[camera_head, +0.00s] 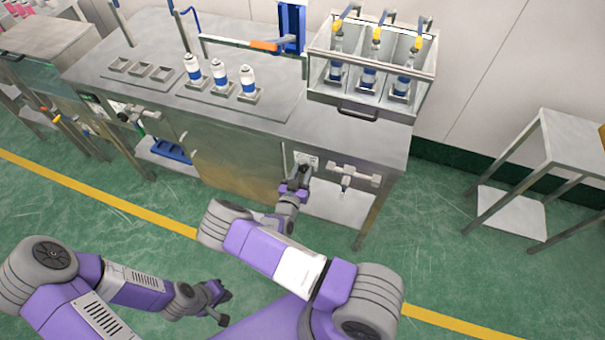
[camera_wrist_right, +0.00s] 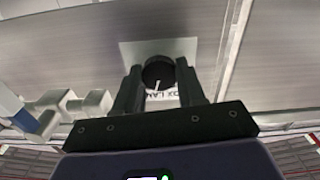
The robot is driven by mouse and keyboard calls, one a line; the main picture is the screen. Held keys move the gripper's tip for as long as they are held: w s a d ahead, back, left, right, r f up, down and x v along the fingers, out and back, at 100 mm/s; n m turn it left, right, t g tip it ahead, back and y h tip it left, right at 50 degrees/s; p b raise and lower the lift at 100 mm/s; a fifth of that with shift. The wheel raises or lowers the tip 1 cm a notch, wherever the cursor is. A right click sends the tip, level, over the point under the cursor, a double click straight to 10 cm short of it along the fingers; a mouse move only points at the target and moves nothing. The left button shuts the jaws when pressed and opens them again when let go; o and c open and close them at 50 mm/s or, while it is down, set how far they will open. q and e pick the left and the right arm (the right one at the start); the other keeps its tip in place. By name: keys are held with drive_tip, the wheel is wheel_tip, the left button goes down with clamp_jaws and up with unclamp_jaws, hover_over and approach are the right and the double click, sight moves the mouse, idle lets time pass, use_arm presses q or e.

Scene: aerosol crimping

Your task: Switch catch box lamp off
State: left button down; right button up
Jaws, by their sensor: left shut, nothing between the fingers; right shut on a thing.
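The lamp switch is a round black knob (camera_wrist_right: 157,70) with a white pointer line, on a pale plate (camera_wrist_right: 185,47) whose partly hidden label shows letters like "OX LAM". In the head view the plate (camera_head: 306,158) sits on the front of the steel bench. My right gripper (camera_wrist_right: 158,88) is shut on the knob, a finger on each side; it also shows in the head view (camera_head: 301,174). The pointer line looks nearly upright in the wrist view, slightly tilted. My left gripper (camera_head: 224,302) is shut and empty, low over the floor, away from the bench.
The steel bench (camera_head: 350,137) carries several blue-and-white cans (camera_head: 219,73) in holders and a clear-walled box (camera_head: 371,98) with cans inside. A grey fixture (camera_head: 352,176) sticks out right of the switch. A small steel table (camera_head: 580,140) stands at right. Green floor is open in front.

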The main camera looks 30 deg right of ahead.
drive_tip(key=n+b, duration=0.2)
drive_tip(key=n, duration=0.2)
drive_tip(key=shift+f+b, duration=0.2)
drive_tip(key=shift+b, duration=0.2)
drive_tip(key=n+b, duration=0.1)
drive_tip(key=n, duration=0.2)
drive_tip(key=shift+r+n+b, duration=0.1)
drive_tip(key=shift+n+b, duration=0.4)
drive_tip(key=shift+n, duration=0.9)
drive_tip(key=o, duration=1.1)
drive_tip(key=shift+c, duration=0.2)
drive_tip(key=shift+a, duration=0.1)
drive_tip(key=p+v, duration=0.1)
drive_tip(key=v, duration=0.6)
drive_tip(key=shift+s+a, duration=0.15)
drive_tip(key=shift+a, duration=0.05)
